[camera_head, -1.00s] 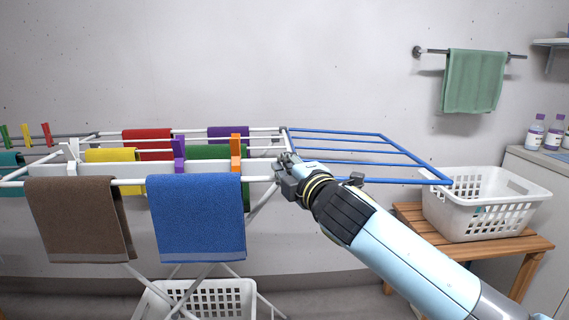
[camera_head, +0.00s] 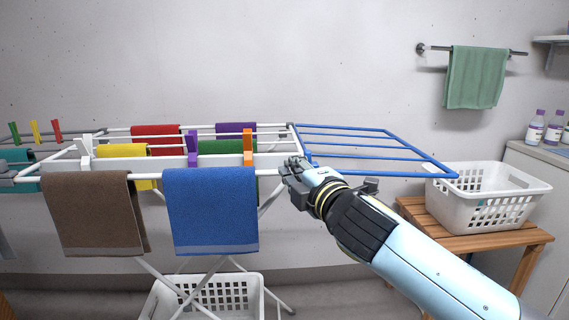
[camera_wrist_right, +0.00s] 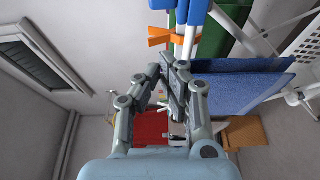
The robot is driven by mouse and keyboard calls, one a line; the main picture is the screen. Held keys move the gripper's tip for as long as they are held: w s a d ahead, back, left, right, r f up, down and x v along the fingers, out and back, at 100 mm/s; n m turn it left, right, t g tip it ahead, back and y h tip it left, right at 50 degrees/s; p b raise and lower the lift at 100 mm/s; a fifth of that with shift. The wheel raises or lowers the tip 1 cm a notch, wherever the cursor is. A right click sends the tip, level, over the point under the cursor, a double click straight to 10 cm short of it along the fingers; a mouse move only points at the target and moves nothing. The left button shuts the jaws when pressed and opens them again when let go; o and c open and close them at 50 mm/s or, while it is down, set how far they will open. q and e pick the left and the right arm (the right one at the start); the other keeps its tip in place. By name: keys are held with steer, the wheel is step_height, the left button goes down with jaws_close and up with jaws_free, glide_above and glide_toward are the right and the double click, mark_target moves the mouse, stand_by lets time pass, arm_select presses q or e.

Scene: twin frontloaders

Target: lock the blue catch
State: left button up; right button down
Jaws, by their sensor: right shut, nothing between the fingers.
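The blue wing (camera_head: 365,152) of the drying rack stands out level to the right of the rack's white frame (camera_head: 100,167). My right gripper (camera_head: 290,168) is shut and empty at the front right corner of the white frame, near the wing's hinge end. I cannot make out the blue catch there for certain; the gripper covers part of that corner. In the right wrist view the shut fingers (camera_wrist_right: 166,78) show below the white and blue bars, with nothing held. I cannot tell whether they touch the rack. My left gripper is not in view.
A blue towel (camera_head: 210,210) and a brown towel (camera_head: 95,215) hang in front, with the orange peg (camera_head: 247,147) close to the gripper. Another basket (camera_head: 215,290) stands below the rack.

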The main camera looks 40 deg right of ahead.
steer(key=shift+v, duration=2.2)
steer(key=shift+w+a, duration=0.1)
steer(key=shift+a, duration=0.05)
